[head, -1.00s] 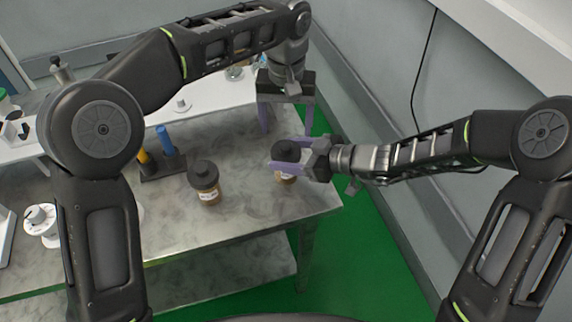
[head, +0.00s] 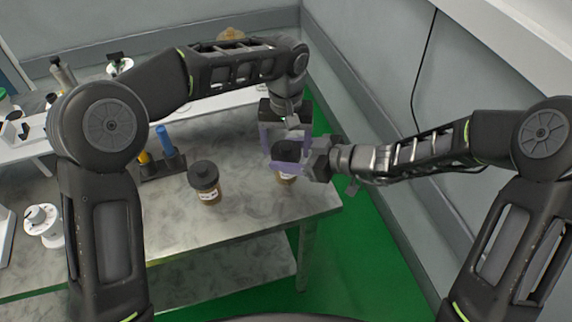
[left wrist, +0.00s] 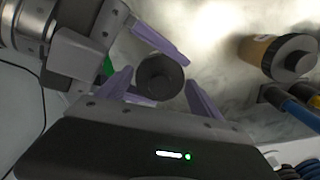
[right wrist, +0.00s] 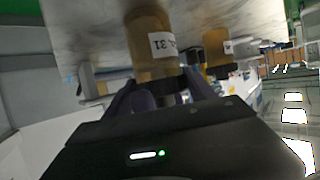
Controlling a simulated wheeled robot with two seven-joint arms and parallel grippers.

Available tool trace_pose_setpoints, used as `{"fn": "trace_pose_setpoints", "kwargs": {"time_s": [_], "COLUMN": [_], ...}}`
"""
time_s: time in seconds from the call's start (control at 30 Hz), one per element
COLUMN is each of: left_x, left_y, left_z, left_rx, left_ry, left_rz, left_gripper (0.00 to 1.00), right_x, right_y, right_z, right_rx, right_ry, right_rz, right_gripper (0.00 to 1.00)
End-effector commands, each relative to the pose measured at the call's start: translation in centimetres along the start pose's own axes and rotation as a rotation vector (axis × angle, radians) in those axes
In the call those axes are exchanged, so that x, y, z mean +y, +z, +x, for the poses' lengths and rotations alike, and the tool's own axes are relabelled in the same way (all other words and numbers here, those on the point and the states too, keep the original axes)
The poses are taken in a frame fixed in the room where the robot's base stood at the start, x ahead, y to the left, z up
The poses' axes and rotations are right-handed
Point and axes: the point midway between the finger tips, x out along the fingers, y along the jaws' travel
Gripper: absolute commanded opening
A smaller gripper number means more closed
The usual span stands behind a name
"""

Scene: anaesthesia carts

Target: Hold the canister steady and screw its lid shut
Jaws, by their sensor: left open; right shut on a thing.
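The canister (head: 287,178) is amber with a white label and a black lid (head: 285,150), and it stands upright near the right end of the metal table. In the right wrist view its amber body (right wrist: 149,42) shows with part of the label. My right gripper (head: 285,168) is shut on the canister from the right side. My left gripper (head: 284,134) is open above and behind the lid. In the left wrist view the lid (left wrist: 159,77) lies between the open left fingers (left wrist: 160,92), which do not visibly touch it.
A second amber canister with a black lid (head: 204,180) stands to the left on the table (head: 240,222). A dark rack (head: 162,170) with blue and yellow tubes is further left. A grey wall stands close on the right.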

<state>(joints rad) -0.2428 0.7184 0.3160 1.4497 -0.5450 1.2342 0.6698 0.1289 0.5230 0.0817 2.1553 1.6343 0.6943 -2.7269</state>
Motion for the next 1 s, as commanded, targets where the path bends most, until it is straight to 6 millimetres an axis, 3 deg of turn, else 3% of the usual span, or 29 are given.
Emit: {"fn": "trace_pose_setpoints", "kwargs": {"time_s": [0.37, 1.0], "left_x": [0.02, 0.04], "left_y": [0.00, -0.01], "left_z": [0.64, 0.59], "left_rx": [0.001, 0.001], "left_ry": [0.000, 0.001], "left_rz": [0.001, 0.001], "left_gripper": [0.75, 0.22], "right_x": [-0.01, -0.02], "right_y": [0.01, 0.01], "right_z": [0.00, 0.01], "right_rx": [0.000, 0.000], "right_ry": [0.000, 0.000], "right_rz": [0.000, 0.000], "right_gripper": [0.00, 0.00]}}
